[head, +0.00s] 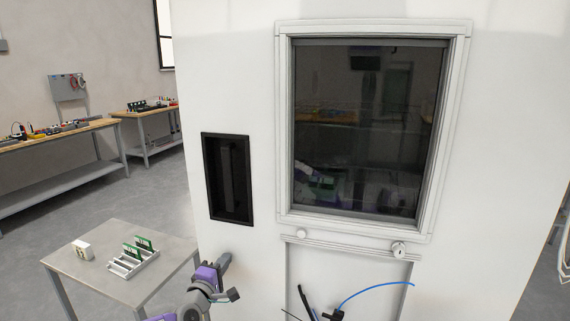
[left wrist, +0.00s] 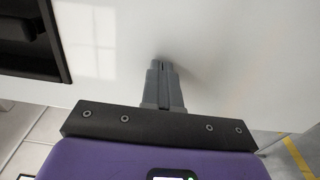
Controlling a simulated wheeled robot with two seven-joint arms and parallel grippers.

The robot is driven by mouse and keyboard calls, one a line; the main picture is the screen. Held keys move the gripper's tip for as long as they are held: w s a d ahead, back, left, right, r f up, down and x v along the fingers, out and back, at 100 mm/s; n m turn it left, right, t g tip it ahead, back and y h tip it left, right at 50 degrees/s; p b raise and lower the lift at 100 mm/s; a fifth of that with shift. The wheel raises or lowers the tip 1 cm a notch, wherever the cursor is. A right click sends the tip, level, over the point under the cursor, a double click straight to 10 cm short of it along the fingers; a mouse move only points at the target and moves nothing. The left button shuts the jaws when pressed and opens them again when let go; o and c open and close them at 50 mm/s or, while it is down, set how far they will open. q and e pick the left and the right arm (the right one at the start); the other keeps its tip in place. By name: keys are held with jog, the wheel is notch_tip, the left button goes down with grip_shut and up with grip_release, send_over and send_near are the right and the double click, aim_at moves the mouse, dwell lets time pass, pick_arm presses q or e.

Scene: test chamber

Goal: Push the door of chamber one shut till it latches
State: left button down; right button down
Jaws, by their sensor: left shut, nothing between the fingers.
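The door of chamber one (head: 258,90) is a large white panel with a dark framed window and a black recessed handle (head: 228,178) on its left side. The handle recess also shows at the upper left of the left wrist view (left wrist: 32,38). I cannot tell whether the door is latched. My left gripper (head: 226,272) is below the handle in front of the white panel. In the left wrist view its grey fingers (left wrist: 162,68) are shut and empty, pointing at the panel. Their tips are at or very near the surface; contact is unclear.
A small metal table (head: 85,262) at the lower left holds a rack with green boards (head: 133,262) and a white block (head: 82,250). Below the window are two knobs and a blue cable (head: 375,291). Workbenches (head: 60,133) stand at the back left, with clear floor between.

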dwell(0.4)
pick_arm(q)
jog(key=shift+x, duration=2.4)
jog(key=b, duration=0.6)
send_near(231, 252)
jog(key=shift+w, duration=0.65)
jog(key=shift+a+f, duration=0.15)
jog(key=shift+f, duration=0.3)
